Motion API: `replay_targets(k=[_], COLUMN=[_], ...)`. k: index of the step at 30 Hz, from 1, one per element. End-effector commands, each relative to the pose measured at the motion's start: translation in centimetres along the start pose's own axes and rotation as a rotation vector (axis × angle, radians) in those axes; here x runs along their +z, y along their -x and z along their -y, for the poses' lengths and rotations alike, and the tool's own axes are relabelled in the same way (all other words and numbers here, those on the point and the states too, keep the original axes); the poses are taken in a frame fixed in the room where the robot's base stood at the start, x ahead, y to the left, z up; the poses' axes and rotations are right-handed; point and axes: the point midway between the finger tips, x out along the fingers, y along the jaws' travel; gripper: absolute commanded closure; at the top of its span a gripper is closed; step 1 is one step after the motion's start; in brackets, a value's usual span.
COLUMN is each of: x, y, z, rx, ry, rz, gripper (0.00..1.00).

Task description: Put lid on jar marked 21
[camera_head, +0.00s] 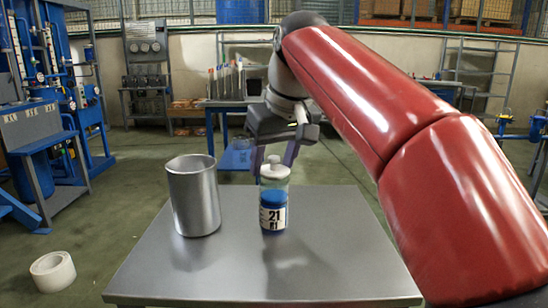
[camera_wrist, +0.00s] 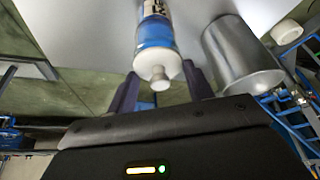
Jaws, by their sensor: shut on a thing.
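The jar marked 21 (camera_head: 273,212) stands upright on the grey metal table, with blue contents and a clear upper part. It also shows in the wrist view (camera_wrist: 154,32). A white lid with a round knob (camera_head: 274,170) is at the jar's mouth, in line with it; whether it is fully seated I cannot tell. In the wrist view the lid (camera_wrist: 157,62) lies between the two dark fingers. My gripper (camera_head: 275,163) reaches in from behind the jar and is shut on the lid (camera_wrist: 158,82). The fingertips are partly hidden.
An open metal cylinder (camera_head: 195,200) stands on the table (camera_head: 340,250) left of the jar, with a gap between them. The table's right side is clear. A white ring-shaped object (camera_head: 53,272) lies on the floor at the left. Blue equipment stands farther back.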

Motion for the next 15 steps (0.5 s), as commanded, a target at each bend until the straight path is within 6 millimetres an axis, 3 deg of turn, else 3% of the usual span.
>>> replay_targets(k=[15], x=[0.22], y=[-0.46], z=[0.0], rx=[0.0], ry=[0.0], rz=[0.001], gripper=[0.7])
